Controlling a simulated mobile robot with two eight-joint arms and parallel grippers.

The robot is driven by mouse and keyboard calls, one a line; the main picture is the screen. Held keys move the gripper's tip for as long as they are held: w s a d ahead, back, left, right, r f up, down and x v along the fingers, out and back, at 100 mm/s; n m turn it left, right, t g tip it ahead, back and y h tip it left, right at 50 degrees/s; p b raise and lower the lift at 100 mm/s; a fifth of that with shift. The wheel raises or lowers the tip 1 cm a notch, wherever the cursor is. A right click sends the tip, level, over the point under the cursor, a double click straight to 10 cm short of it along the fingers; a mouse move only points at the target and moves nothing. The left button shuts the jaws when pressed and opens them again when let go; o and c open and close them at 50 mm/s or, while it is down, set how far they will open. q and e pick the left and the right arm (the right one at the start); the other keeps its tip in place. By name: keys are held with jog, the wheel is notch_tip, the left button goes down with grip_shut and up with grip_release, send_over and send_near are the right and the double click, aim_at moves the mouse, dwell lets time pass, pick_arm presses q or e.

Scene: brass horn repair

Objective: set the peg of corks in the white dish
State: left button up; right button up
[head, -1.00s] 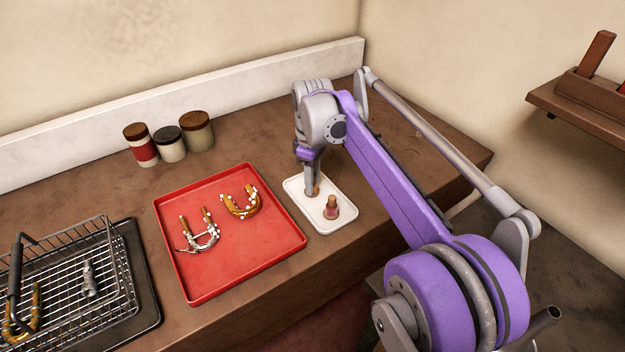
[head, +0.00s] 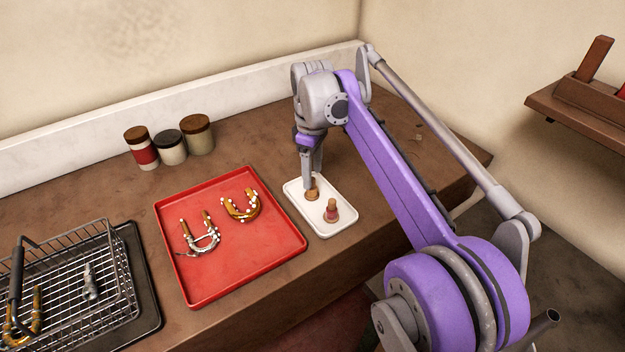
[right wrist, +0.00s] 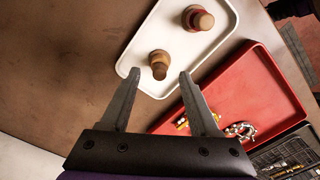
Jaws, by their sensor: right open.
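The white dish (head: 319,229) lies on the bench right of the red tray. A brown cork-like peg (head: 312,190) stands upright in its far part; it also shows in the right wrist view (right wrist: 158,65). I take it to be the peg of corks. My right gripper (head: 311,181) is open just above and beside this peg. In the right wrist view the spread fingers (right wrist: 159,75) point toward it, with its brown top near the gap between the tips. Whether they touch it I cannot tell. My left gripper is not in view.
A second peg with a reddish body (head: 331,211) stands close by in the dish. The red tray (head: 245,265) holds two U-shaped brass pieces. A wire basket (head: 105,265) is at the left. Several lidded jars (head: 170,146) stand at the back.

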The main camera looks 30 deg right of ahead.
aim_at(313, 179)
jog(key=shift+r, duration=1.6)
